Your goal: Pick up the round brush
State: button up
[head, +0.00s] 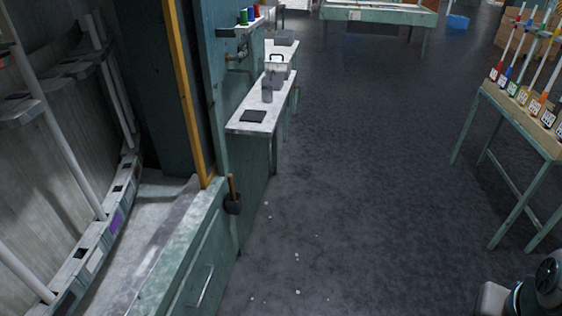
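A small item with an upright brown handle and a dark, rounded lower part (232,203) is at the end of the green cabinet, near its front corner. It may be the round brush, but it is too small to tell whether the dark part is bristles or a holder. My gripper is not in view. Only a white and dark part of my own arm shows at the bottom right corner, well apart from this item.
A narrow bench (250,128) holds a dark flat pad (253,116) and a jug (267,93). A table (520,125) with colored bottles stands right. The middle floor is clear except for small white bits.

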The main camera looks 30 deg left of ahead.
aim_at(230, 179)
jog(key=u, duration=0.15)
jog(key=i, duration=1.65)
jog(key=u, duration=1.05)
jog(key=i, duration=1.15)
jog(key=u, duration=1.6)
jog(key=i, duration=0.7)
jog(key=u, duration=0.4)
